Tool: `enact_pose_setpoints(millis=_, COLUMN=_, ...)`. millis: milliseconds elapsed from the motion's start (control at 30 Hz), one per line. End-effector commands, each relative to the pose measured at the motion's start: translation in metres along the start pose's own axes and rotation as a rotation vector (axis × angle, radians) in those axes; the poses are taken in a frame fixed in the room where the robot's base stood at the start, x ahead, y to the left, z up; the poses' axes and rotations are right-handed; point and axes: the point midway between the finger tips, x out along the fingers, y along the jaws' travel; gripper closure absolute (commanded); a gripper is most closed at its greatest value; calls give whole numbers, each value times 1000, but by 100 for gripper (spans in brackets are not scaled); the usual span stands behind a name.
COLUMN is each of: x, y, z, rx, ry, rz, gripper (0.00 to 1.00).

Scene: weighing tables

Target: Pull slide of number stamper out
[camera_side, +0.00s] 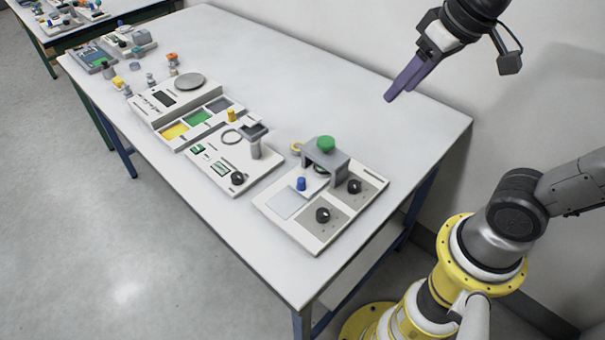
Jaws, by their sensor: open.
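The device that looks like the number stamper is a white base panel (319,236) near the front right of the table. It carries a grey bracket (338,160) with a green knob (325,144) on top. A blue knob (301,184) and two black knobs, one at the front (322,215) and one at the right (354,186), stand on the panel. I cannot tell which part is the slide; the space under the bracket is partly hidden. My gripper (389,98) is open and empty, with purple fingers, high above the table and well apart from the device.
Left of the device stands a white panel (222,180) with a grey post and a ring. Beyond it are a scale (188,81) with coloured trays and several small weights. The table's (330,75) back right area is clear. A wall stands behind.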

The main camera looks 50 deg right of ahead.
Motion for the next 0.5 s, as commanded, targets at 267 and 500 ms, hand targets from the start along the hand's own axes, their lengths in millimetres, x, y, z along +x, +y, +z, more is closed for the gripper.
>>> enact_pose_setpoints(millis=267, x=56, y=-38, z=-65, rx=-7, ry=-168, rz=4, gripper=46)
enact_pose_setpoints(millis=500, x=127, y=-74, z=-88, rx=-54, ry=-315, rz=23, gripper=46)
